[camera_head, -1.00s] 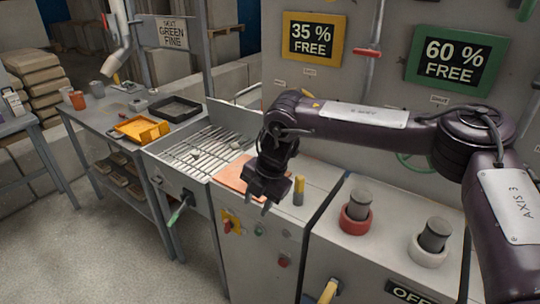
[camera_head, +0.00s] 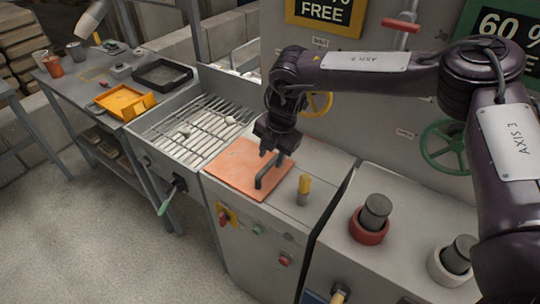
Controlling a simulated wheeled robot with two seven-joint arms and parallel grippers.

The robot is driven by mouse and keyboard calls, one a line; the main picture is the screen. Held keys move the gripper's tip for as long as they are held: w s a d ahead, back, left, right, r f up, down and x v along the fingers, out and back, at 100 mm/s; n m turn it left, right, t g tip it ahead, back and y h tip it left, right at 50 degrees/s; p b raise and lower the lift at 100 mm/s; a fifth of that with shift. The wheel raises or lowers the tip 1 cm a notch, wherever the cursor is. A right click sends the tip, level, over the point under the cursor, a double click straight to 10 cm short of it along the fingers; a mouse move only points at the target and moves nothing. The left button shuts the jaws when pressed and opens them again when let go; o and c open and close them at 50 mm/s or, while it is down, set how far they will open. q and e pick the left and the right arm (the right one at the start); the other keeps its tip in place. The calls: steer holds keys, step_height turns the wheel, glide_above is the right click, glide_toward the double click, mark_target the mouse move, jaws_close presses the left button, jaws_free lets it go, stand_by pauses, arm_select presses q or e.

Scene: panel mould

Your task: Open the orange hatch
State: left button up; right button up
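The orange hatch (camera_head: 236,168) is a flat salmon-orange plate on top of the grey cabinet, just right of the slatted grate. It lies flat and looks closed. A dark bar handle (camera_head: 268,174) stands at its right side. My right gripper (camera_head: 273,152) points down over the hatch's right side, at the far end of the handle. Its fingertips overlap the handle in the picture, so I cannot tell whether they touch it or how far apart they are. My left gripper is out of view.
A yellow-topped peg (camera_head: 304,188) stands close right of the hatch. Red (camera_head: 370,224) and white (camera_head: 453,260) collared knobs stand farther right. The metal grate (camera_head: 195,130) is on the left. A green handwheel (camera_head: 445,146) is on the wall behind.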

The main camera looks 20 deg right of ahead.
mark_target(269, 164)
steer(key=x, duration=0.2)
steer(key=shift+w+d+f+p, duration=0.1)
steer(key=shift+w+f+p, duration=0.2)
steer(key=shift+w+f, duration=0.2)
steer(key=shift+f, duration=0.35)
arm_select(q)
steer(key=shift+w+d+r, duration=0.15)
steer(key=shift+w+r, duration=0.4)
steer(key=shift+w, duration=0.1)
arm_select(e)
jaws_close()
